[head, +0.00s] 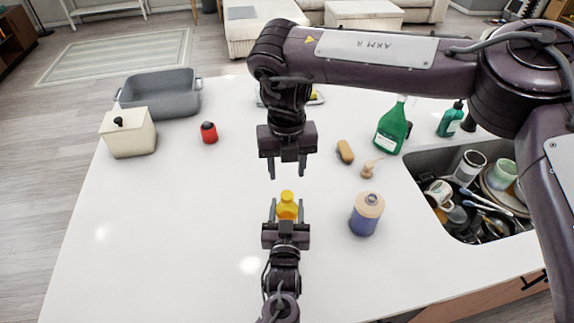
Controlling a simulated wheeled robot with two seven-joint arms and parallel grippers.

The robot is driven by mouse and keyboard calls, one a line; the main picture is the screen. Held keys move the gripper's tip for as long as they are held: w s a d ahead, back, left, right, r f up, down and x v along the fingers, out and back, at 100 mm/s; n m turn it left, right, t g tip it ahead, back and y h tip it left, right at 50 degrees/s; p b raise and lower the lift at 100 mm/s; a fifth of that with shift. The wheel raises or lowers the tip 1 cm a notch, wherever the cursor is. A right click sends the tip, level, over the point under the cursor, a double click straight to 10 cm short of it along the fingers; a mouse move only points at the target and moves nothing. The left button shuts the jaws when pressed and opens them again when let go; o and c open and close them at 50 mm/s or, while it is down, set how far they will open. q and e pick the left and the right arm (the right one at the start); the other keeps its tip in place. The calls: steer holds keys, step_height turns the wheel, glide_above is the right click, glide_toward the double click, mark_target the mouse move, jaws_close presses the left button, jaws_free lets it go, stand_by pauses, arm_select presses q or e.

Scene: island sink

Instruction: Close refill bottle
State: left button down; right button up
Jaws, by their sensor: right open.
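A small yellow bottle (287,212) with a yellow cap (287,196) on its top stands upright near the middle of the counter. My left gripper (286,208) comes in from the bottom edge, and its fingers are shut on the bottle's body from both sides. The lower part of the bottle is hidden by the gripper. My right gripper (287,171) is open and empty, pointing down just above and behind the bottle in the picture. It is apart from the cap.
A blue bottle with a beige top (366,213) stands to the right. A brush (369,168), a sponge (345,152) and a green spray bottle (392,127) are behind it. A sink (422,165) full of dishes is at right.

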mark_target(287, 194)
steer(key=shift+n, duration=0.4)
steer(key=shift+f, duration=4)
steer(key=shift+c, duration=0.4)
jaws_close()
steer(key=m, duration=0.8)
steer(key=shift+o, duration=0.7)
jaws_free()
